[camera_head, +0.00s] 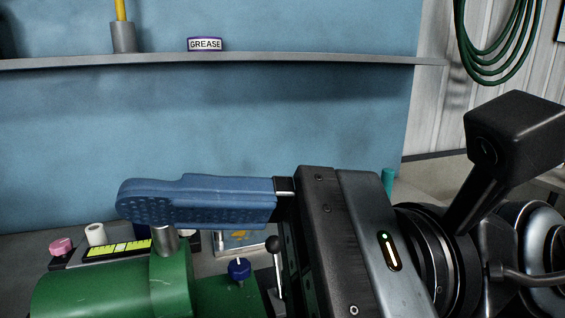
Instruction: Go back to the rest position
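My gripper (135,203) reaches in from the right, its dark body side-on and its blue, dimpled fingers pointing left. The fingers overlap in this view, so the gap between them is hidden. Nothing shows clearly held in them. A green machine (110,285) fills the lower left, partly cut off by the frame. A short metal post (165,240) on it stands just below the fingers in the picture; whether they touch cannot be told. No marker of the rest position shows.
A blue knob (239,268) and a black ball-ended lever (273,246) are below my gripper. A pink piece (61,246), a white roll (95,234) and a yellow scale (118,248) lie behind the machine. A shelf (300,61) carries a grease tin (205,44). A green hose (470,50) hangs right.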

